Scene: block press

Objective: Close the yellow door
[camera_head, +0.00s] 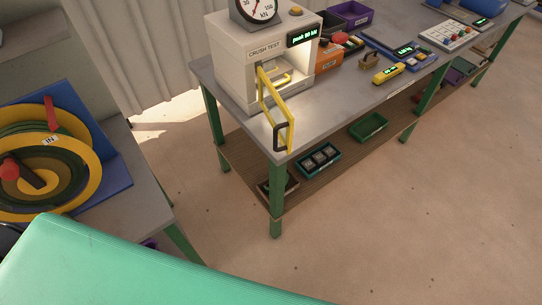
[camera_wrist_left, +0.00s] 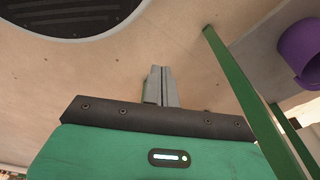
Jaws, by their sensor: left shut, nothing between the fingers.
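The yellow door (camera_head: 291,122) is a thin yellow frame with a dark handle (camera_head: 279,137) near its free end. It stands open, swung out from the front of the white crush-test press (camera_head: 230,62) over the near end of the grey bench. The press opening is uncovered. My left gripper (camera_wrist_left: 161,72) shows in the left wrist view, with its grey fingers together and empty, above bare floor. The door does not show in that view, and the left gripper does not show in the head view. My right gripper is in neither view.
The grey bench (camera_head: 338,98) holds an orange bin (camera_head: 327,58), a yellow meter (camera_head: 388,74) and other devices. Green legs (camera_head: 275,200) stand under it; a lower shelf holds trays. A hose reel (camera_head: 85,175) is at left. A purple bucket (camera_wrist_left: 298,50) shows in the wrist view. The right floor is clear.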

